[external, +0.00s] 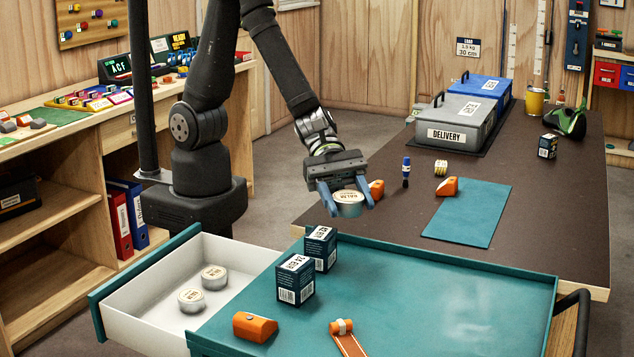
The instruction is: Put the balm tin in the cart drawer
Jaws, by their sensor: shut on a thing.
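My gripper (347,205) is shut on a round balm tin (349,197) with a pale labelled lid and a teal side. It holds the tin in the air near the close left corner of the brown table, behind the cart's boxes in the picture. The cart drawer (137,329) is pulled out at the lower left, white inside with a teal front. Two similar tins, one nearer (192,301) and one farther (214,277), lie flat in it. The rest of the drawer floor that shows is bare.
On the teal cart top (430,300) stand two dark boxes, one nearer (295,280) and one farther (320,247), beside the drawer. An orange hold (255,326) and an orange strap (347,340) lie at its front. The brown table (540,215) carries a teal mat (468,217).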

